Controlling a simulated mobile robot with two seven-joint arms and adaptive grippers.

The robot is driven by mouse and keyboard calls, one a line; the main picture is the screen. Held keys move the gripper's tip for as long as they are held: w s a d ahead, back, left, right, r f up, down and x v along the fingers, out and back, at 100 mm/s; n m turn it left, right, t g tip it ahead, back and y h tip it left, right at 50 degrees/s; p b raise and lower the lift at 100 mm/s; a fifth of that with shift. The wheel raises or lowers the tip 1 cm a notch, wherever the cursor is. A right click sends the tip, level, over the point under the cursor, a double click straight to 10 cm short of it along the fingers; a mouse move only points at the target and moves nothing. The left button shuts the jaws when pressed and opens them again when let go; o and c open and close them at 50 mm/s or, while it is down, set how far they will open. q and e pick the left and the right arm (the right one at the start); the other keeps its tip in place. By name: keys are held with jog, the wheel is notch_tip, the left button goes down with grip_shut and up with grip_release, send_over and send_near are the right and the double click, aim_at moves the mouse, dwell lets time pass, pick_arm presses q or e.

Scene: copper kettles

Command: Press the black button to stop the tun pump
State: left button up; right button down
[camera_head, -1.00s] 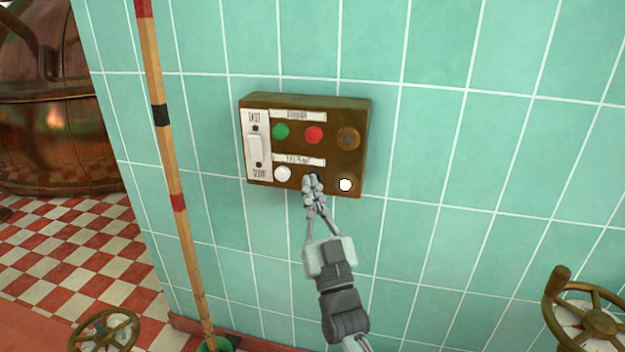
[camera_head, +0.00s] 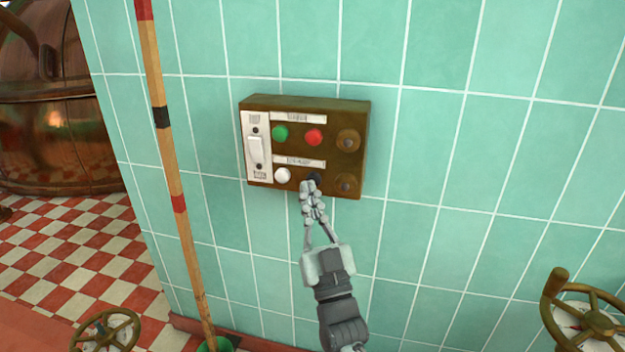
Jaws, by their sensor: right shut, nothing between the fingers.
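A brown control box (camera_head: 357,115) is fixed to the green tiled wall. Its lower row holds a white button (camera_head: 282,175), the black button (camera_head: 316,178) and a dark round lamp (camera_head: 345,184). The upper row has a green button (camera_head: 280,133), a red button (camera_head: 313,137) and another dark lamp (camera_head: 348,141). My right gripper (camera_head: 308,184) is shut and empty, its tips just below and left of the black button, hiding part of it. I cannot tell whether they touch the box. My left gripper is not in view.
A white switch (camera_head: 255,152) is on the box's left side. A striped wooden pole (camera_head: 170,150) stands left of the box. Handwheels show at the lower left (camera_head: 105,332) and lower right (camera_head: 590,320). The wall right of the box is bare.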

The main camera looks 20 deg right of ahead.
jog(key=shift+s+a+f+p, duration=0.1)
jog(key=shift+s+a+p, duration=0.15)
jog(key=shift+s+a, duration=0.35)
jog(key=shift+s+a+r+p, duration=0.1)
jog(key=shift+s+a+p, duration=0.25)
jog(key=shift+s, duration=0.5)
jog(key=shift+s+a+f+p, duration=0.1)
jog(key=shift+s+a+p, duration=0.05)
jog(key=shift+s+a, duration=0.5)
